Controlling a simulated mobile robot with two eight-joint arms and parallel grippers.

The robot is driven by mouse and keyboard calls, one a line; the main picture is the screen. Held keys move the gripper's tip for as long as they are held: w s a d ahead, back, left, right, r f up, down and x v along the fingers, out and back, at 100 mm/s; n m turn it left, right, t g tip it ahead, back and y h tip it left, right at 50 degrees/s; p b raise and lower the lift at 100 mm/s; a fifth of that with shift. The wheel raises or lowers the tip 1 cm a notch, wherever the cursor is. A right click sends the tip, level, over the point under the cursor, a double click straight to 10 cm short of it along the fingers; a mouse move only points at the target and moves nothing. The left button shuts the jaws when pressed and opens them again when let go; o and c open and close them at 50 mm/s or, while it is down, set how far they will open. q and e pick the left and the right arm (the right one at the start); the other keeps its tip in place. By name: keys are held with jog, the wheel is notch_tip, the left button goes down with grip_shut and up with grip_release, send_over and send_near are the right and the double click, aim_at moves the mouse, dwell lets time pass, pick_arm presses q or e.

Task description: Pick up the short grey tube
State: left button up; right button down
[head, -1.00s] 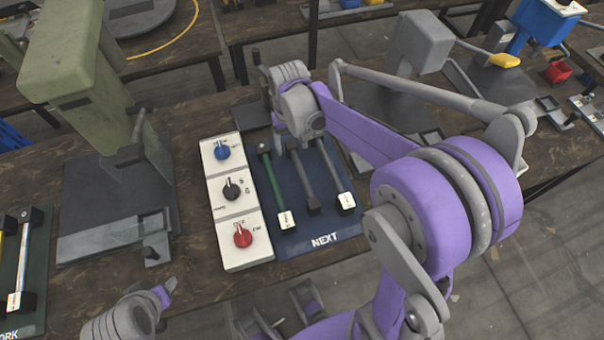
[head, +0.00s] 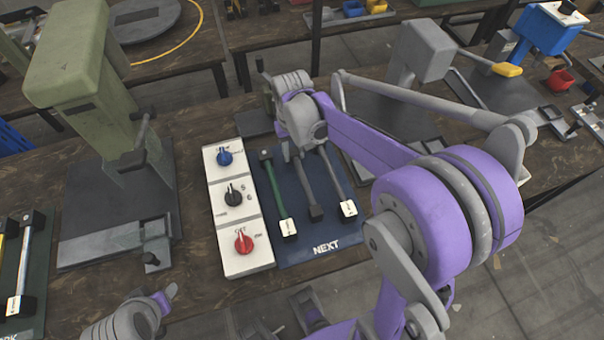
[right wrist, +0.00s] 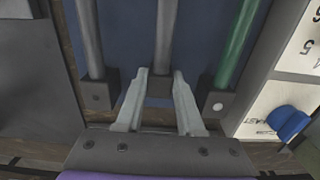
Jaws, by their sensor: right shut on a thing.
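The grey tube (head: 306,182) lies in the middle of the dark blue NEXT mat (head: 322,236), between a green tube (head: 275,192) and a lighter grey tube (head: 335,180). In the right wrist view my right gripper (right wrist: 161,80) is shut on the end of the middle grey tube (right wrist: 165,35), with a finger on each side. The tube still lies along the mat.
A white switch panel (head: 237,210) with blue, black and red knobs stands left of the mat. A green press (head: 85,65) stands further left. A grey press (head: 425,50) stands behind on the right. Neighbouring tubes lie close on both sides of my fingers.

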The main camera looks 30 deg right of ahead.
jog(key=shift+r, duration=0.1)
pick_arm(q)
jog(key=shift+r+p, duration=0.5)
jog(key=shift+r, duration=0.05)
pick_arm(e)
notch_tip(320, 180, up, 10)
jog(key=shift+f, duration=0.1)
dwell(1.0)
